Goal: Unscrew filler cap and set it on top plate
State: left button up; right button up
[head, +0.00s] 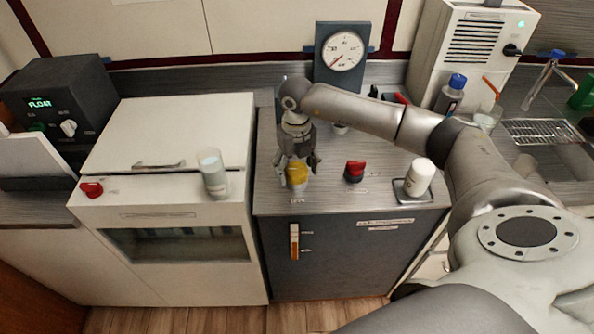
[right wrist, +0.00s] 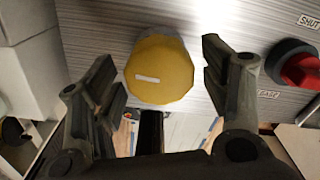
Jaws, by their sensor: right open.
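The yellow filler cap (head: 297,174) stands on the brushed-metal top plate (head: 330,192) of the dark cabinet, near its front left. In the right wrist view the cap (right wrist: 160,69) is a ribbed yellow knob with a white mark, on a grey collar. My right gripper (head: 297,170) is open above the cap. Its fingers (right wrist: 160,85) stand on either side of the cap, with a gap visible on each side. My left gripper is not in view.
A red knob (head: 355,171) sits right of the cap, also on the top plate. A white canister (head: 419,177) stands in a holder at the right. A pressure gauge (head: 342,50) is behind. A translucent cup (head: 212,174) stands on the white unit at left.

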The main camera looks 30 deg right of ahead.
jog(key=m+p, duration=0.1)
jog(key=m, duration=0.3)
jog(key=shift+m, duration=0.4)
jog(key=m+p, duration=0.1)
jog(key=m, duration=0.3)
jog(key=c, duration=0.9)
jog(key=n+b, duration=0.1)
jog(key=n, duration=0.2)
jog(key=shift+f, duration=0.15)
jog(key=n+b, duration=0.1)
jog(key=n, duration=0.2)
jog(key=shift+n+b, duration=0.35)
jog(key=shift+n, duration=0.95)
